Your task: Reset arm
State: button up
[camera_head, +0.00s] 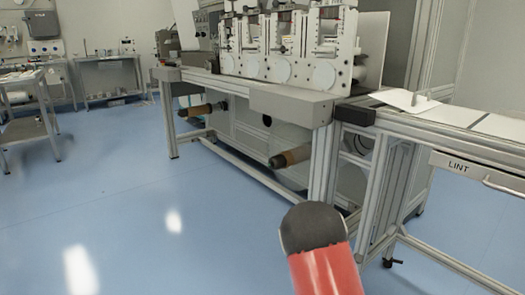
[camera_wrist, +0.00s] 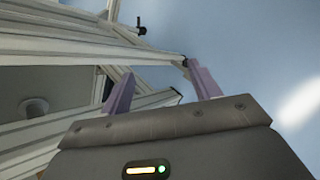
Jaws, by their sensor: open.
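My arm shows at the bottom of the head view as a red link with a dark rounded end. My gripper is outside the head view. In the wrist view my gripper (camera_wrist: 160,88) is open, its two purple fingers wide apart with nothing between them. Beyond the fingers are aluminium frame bars (camera_wrist: 70,45) and the blue floor. I cannot tell how far the fingers are from the bars.
The web converter (camera_head: 285,45) stands on a long aluminium frame at the centre. A bench with a drawer marked LINT (camera_head: 458,168) is at the right, close to my arm. A trolley (camera_head: 35,125) stands at the left. Blue floor (camera_head: 120,200) is clear at the left and centre.

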jog(key=s+a+r+m+y, duration=0.2)
jog(key=s+r+m, duration=0.3)
jog(key=s+r, duration=0.4)
jog(key=s+a+r+m+y, duration=0.2)
jog(key=s+r+m, duration=0.2)
jog(key=s+r, duration=0.5)
jog(key=s+a+r+m+y, duration=0.2)
jog(key=s+a+r, duration=0.2)
jog(key=s, duration=0.5)
jog(key=s+a+r+m+t+y+p, duration=0.1)
jog(key=s+a+r+m+y, duration=0.1)
jog(key=s, duration=0.7)
jog(key=a+r+m, duration=0.1)
jog(key=a, duration=0.1)
jog(key=shift+s+a+r+p, duration=0.2)
jog(key=shift+a+r+p, duration=0.1)
jog(key=shift+r, duration=0.1)
